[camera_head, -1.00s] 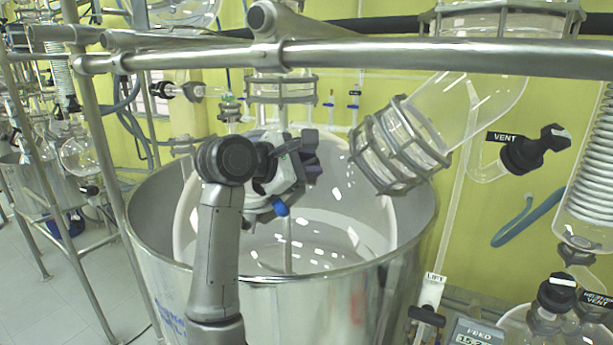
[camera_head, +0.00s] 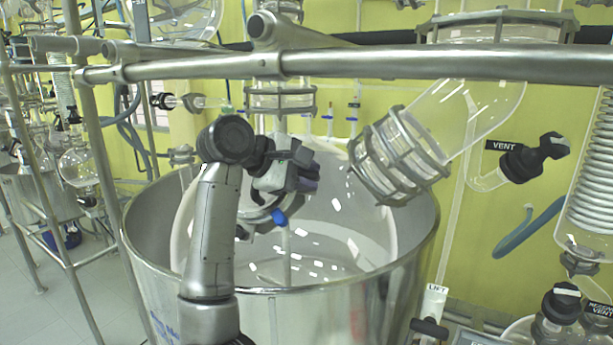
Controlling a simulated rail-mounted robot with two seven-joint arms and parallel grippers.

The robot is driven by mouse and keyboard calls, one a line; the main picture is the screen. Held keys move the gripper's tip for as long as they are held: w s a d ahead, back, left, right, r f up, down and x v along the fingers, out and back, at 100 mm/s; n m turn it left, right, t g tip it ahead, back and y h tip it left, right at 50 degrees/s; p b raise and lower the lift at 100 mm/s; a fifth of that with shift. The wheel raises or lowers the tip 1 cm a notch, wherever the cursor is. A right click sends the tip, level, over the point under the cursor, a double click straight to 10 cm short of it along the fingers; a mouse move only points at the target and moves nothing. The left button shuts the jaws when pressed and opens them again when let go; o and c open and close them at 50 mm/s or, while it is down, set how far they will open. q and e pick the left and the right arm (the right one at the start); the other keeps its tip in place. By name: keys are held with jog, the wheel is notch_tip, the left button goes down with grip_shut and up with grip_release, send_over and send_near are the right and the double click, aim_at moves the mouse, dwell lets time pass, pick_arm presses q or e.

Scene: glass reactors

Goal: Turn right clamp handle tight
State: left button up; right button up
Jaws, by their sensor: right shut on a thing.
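A grey ring-like clamp part (camera_head: 258,216) shows just below the gripper, close to a vertical rod. A blue tip (camera_head: 279,217) sticks out beneath the gripper. My left gripper is not in view.
The steel vessel (camera_head: 330,305) surrounds the work spot. A steel rail (camera_head: 430,62) crosses above. A caged glass elbow joint (camera_head: 400,160) stands close to the right of the gripper. A black vent valve (camera_head: 533,157) is farther right.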

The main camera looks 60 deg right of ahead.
jog(key=o, duration=0.6)
jog(key=shift+o, duration=0.6)
jog(key=v, duration=1.3)
jog(key=shift+w+a+r, duration=0.15)
jog(key=shift+w+a, duration=0.1)
